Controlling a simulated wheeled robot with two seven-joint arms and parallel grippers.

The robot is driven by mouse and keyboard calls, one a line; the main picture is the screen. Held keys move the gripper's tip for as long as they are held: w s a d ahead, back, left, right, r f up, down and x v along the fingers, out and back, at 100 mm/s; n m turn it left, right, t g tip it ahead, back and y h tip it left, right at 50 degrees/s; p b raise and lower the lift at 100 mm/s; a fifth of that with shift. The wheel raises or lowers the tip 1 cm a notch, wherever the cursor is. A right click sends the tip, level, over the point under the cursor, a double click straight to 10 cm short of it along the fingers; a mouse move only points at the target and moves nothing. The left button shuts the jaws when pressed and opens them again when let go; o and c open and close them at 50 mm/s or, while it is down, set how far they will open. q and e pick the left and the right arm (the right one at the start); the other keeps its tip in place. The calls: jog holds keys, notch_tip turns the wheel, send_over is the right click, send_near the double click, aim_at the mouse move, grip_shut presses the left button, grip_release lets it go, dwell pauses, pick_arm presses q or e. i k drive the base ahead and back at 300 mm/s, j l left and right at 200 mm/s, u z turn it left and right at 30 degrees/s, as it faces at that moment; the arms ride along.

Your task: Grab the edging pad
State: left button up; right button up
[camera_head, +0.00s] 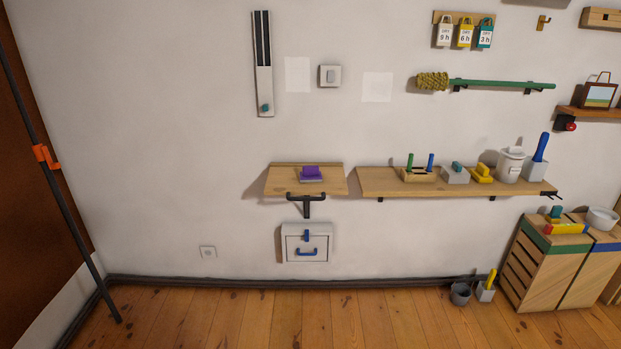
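A purple block-like piece (311,172) sits on a thin grey base on the small wooden wall shelf (277,182) at the middle. It may be the edging pad, but no label shows. On the longer shelf to the right, a yellow piece with a grip (482,174) and a grey block with a teal top (455,175) are also small pad-like things. I cannot tell for certain which one is the edging pad. Neither of my grippers is in view, and nothing is seen touching these things.
The longer shelf (380,182) also holds a wooden rack (418,176), a white pot (510,167) and a blue-handled tool (541,147). A wooden cabinet (540,270) stands at the right. A dark pole (75,215) leans at the left. The middle floor is clear.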

aim_at(309, 173)
jog(key=i+j, duration=0.15)
jog(key=j, duration=0.15)
jog(key=i+j, duration=0.1)
jog(key=j, duration=0.2)
jog(key=i+j+z, duration=0.1)
jog(key=i, duration=0.45)
jog(key=i+j+z, duration=0.15)
jog(key=i, duration=0.45)
jog(key=j, duration=0.1)
